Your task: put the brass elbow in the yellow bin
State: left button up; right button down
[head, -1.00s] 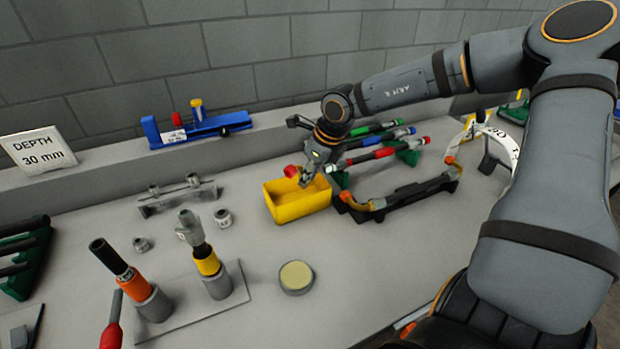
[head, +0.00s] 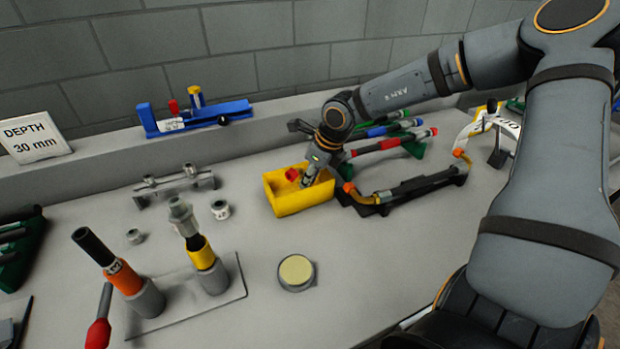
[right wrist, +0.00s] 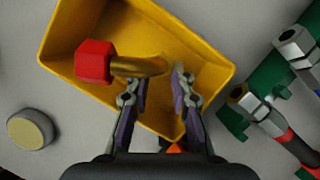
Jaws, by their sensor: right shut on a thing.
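The brass elbow (right wrist: 143,66) has a red hex end (right wrist: 95,61). My right gripper (right wrist: 156,84) is shut on its brass part. In the head view the right gripper (head: 310,178) reaches down into the yellow bin (head: 303,202), and the red end shows inside the bin's outline. In the right wrist view the elbow lies over the inside of the yellow bin (right wrist: 205,60); whether it touches the floor I cannot tell. My left gripper is not in view.
A black cradle (head: 415,188) with orange-tipped ends stands close right of the bin. Red, blue and green handled tools (head: 395,143) lie behind it. A round cream-topped disc (head: 296,271) is in front. Upright tools stand on a plate (head: 185,315) at left.

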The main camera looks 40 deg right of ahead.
jog(key=c, duration=1.2)
grip_release()
jog(key=shift+o, duration=0.2)
jog(key=shift+r, duration=0.1)
jog(key=shift+r+p, duration=0.3)
pick_arm(q)
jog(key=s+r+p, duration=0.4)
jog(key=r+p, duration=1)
jog(key=p, duration=0.1)
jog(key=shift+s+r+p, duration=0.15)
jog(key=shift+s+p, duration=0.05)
jog(key=shift+p, duration=0.1)
pick_arm(e)
jog(key=v, duration=1.1)
jog(key=shift+s+r, duration=0.2)
jog(key=shift+r, duration=0.05)
